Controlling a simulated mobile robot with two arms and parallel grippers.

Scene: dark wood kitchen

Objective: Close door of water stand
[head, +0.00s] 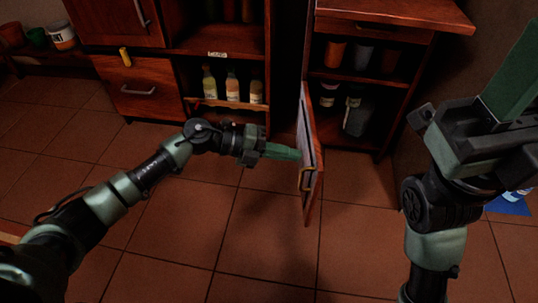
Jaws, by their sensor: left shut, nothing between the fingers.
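The water stand (388,98) is a dark reddish wood cabinet right of the middle, with shelves holding cups, jars and a pitcher. Its door (311,150) stands wide open, swung out toward me from the cabinet's left side and seen nearly edge-on. A brass-coloured handle (307,179) is on the door. My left gripper (297,154) is shut, with its green fingertips at the door's left face. I cannot tell whether they touch it. My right gripper (512,80) is raised at the upper right, away from the door. Its finger opening is not clear.
Another wooden cabinet (225,45) at left has bottles (232,86) on an open shelf and a drawer (141,92). Pots (62,37) stand at the far left. A blue item (510,205) lies on the floor at right. The tiled floor around the door is clear.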

